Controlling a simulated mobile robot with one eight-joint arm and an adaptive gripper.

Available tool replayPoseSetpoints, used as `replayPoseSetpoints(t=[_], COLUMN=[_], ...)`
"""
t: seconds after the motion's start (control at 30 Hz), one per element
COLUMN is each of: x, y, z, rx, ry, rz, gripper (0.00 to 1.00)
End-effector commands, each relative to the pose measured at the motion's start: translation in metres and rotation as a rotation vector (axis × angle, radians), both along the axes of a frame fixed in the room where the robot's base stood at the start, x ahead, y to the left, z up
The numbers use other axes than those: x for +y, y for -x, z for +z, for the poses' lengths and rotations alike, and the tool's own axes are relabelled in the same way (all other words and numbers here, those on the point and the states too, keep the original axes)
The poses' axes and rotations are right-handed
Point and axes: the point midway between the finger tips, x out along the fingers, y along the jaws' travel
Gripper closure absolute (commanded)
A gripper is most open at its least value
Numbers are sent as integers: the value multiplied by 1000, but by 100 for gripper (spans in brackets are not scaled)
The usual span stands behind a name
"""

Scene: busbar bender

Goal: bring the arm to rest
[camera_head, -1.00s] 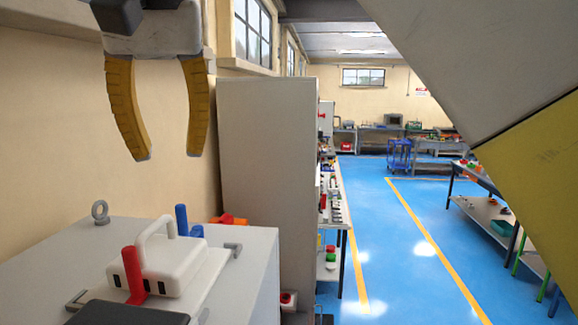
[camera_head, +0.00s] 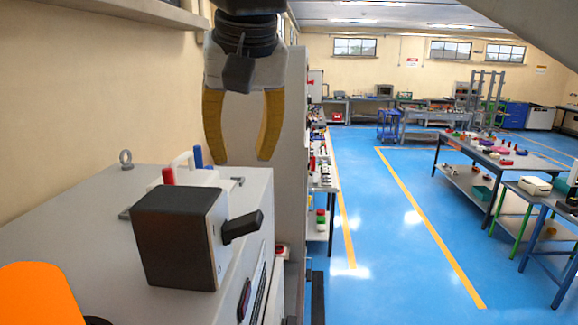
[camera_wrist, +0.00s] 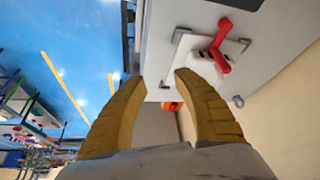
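My gripper (camera_head: 242,158) hangs from the top of the head view with its two yellow fingers pointing down. The fingers are apart and nothing shows between them. It is above and behind the machine's grey top (camera_head: 85,215), clear of it. In the wrist view my gripper (camera_wrist: 157,78) also shows open and empty, with the machine's white-and-red fitting (camera_wrist: 222,52) beyond the fingertips.
A black box with a lever (camera_head: 178,240) stands on the machine top, near red and blue handles. An orange rounded part (camera_head: 38,295) is at the lower left. A tall grey cabinet (camera_head: 296,130) stands behind. Blue floor (camera_head: 385,220) lies open between benches at right.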

Motion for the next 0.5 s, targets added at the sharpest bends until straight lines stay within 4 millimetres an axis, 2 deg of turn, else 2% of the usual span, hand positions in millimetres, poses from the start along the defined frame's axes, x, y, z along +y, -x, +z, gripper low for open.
replayPoseSetpoints(t=[0.03,0.17,0.23,0.3,0.4,0.5], x=[-20,-74,-111,-147,-188,-221], y=[-4,-9,-5,5,25,48], z=[-16,-70,-110,-155,-214,-268], rx=[-7,-35,-57,-80,-111,-139], ry=[-3,-14,-17,-20,-19,-13], rz=[-22,-74,-109,-146,-189,-227], gripper=[64,64,64,64,64,64])
